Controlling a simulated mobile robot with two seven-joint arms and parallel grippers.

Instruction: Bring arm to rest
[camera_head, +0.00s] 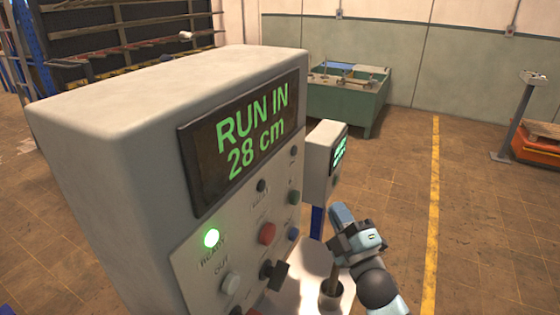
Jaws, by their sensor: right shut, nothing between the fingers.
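My right gripper (341,212) is shut and empty. Its arm comes in from the lower right, and the fingers point up and to the left. It is to the right of a large pale control box (130,115), in front of a smaller box (318,152). The large box has a dark display (247,135) reading "RUN IN 28 cm". Below it are a lit green lamp (211,238), a red button (267,233) and a black knob (274,273). A dark upright stick (331,286) stands just below the gripper; I cannot tell whether they touch. My left gripper is not in view.
A green bench (345,105) with items on top stands behind the boxes. A dark rack (125,40) is at the back left. A grey post (513,118) and an orange unit (540,146) stand at the right. The floor around the yellow line (433,190) is clear.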

